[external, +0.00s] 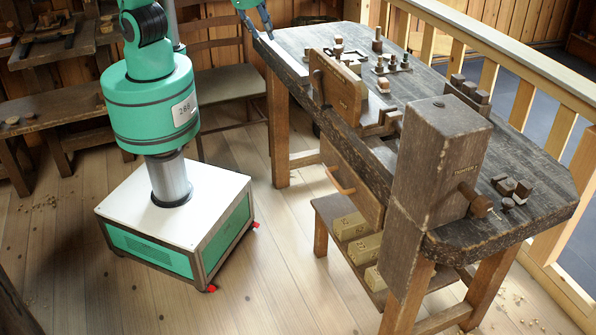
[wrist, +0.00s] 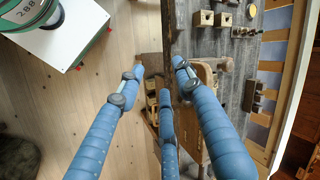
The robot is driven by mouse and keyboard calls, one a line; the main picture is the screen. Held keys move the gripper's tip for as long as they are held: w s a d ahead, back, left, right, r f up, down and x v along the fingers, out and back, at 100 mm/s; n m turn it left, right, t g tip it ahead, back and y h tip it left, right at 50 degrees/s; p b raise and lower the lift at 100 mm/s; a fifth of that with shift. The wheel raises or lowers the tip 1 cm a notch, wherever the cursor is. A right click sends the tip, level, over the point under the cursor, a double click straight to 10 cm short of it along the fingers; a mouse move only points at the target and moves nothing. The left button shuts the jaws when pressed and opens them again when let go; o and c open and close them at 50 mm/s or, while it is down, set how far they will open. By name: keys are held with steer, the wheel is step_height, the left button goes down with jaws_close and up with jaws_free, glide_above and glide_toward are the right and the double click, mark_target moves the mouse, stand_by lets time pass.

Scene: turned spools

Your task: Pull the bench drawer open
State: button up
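The drawer front (external: 352,188) is a brown wooden panel under the bench top in the external view. A lighter wooden handle (external: 340,181) sticks out from it toward the left. How far the drawer stands out is hard to tell. The workbench (external: 545,205) has a dark, worn top. My gripper (external: 265,36) is at the far end of the bench, at the top edge of the picture, above and well away from the handle. In the wrist view its blue fingers (wrist: 160,76) are spread with nothing between them. I cannot make out the handle there.
A wooden vise board (external: 338,88) and a thick upright block (external: 435,160) stand at the bench's front side. Small wooden pieces lie on top. Yellowish boxes (external: 365,248) sit on the shelf below the drawer. A chair (external: 228,82) stands behind.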

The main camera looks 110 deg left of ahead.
steer(key=w+d+f+m+t+y+p, duration=0.1)
steer(key=w+d+f+m+y, duration=0.2)
steer(key=w+f, duration=0.55)
steer(key=w+d+f+m+t+y+p, duration=0.1)
steer(key=w+d+f+t+y, duration=0.15)
steer(key=w+d+f, duration=0.55)
steer(key=m+t+p, duration=0.2)
steer(key=m+t, duration=0.3)
steer(key=t, duration=0.2)
glide_toward(332, 179)
steer(key=s+d, duration=0.2)
steer(key=s, duration=0.1)
steer(key=shift+a, duration=0.15)
steer(key=b+x, duration=0.1)
steer(key=x, duration=1.3)
steer(key=shift+s+f+b, duration=0.1)
steer(key=shift+f+b, duration=0.1)
steer(key=shift+b, duration=0.2)
jaws_close()
